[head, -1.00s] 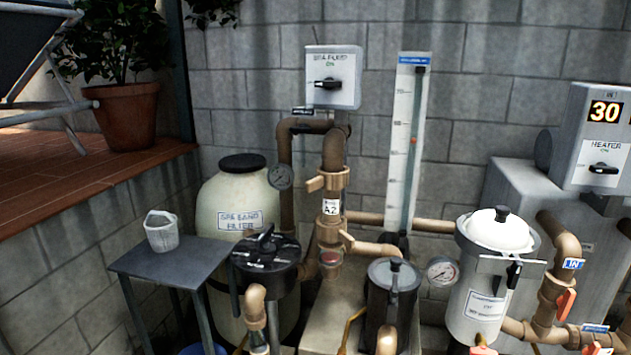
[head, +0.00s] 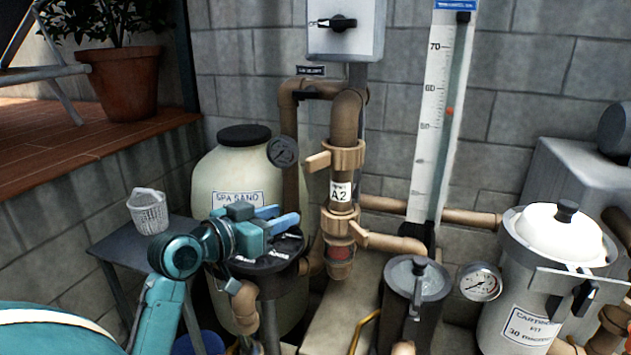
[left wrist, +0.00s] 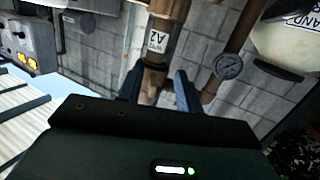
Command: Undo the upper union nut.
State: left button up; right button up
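The upper union nut (head: 347,158) is a brown ring with a lug sticking out to the left, on the vertical pipe above the A2 label (head: 340,192). A similar lower nut (head: 341,224) sits below the label. My left gripper (head: 279,216) is open and empty, left of and lower than the upper nut, in front of the sand filter and apart from the pipe. In the left wrist view, which is upside down, the upper nut (left wrist: 154,80) shows beyond and between the two open fingers (left wrist: 160,87). My right gripper is not in view.
A pressure gauge (head: 283,151) and a second pipe stand close left of the nut. The spa sand filter (head: 232,170) is behind my gripper.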

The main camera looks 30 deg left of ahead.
pick_arm(q)
jog(key=m+t, duration=0.1)
send_near(306, 166)
jog(key=s, duration=0.1)
jog(key=shift+h, duration=0.6)
jog(key=x, duration=0.3)
jog(key=p+x, duration=0.1)
jog(key=x, duration=0.3)
jog(key=p+x, duration=0.1)
jog(key=x, duration=0.3)
jog(key=shift+w+a, duration=0.25)
jog(key=shift+a, duration=0.1)
jog(key=shift+w+d+f, duration=0.15)
jog(key=shift+w, duration=0.5)
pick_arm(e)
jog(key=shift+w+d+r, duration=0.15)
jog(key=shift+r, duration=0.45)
pick_arm(q)
jog(key=shift+c, duration=0.2)
grip_shut()
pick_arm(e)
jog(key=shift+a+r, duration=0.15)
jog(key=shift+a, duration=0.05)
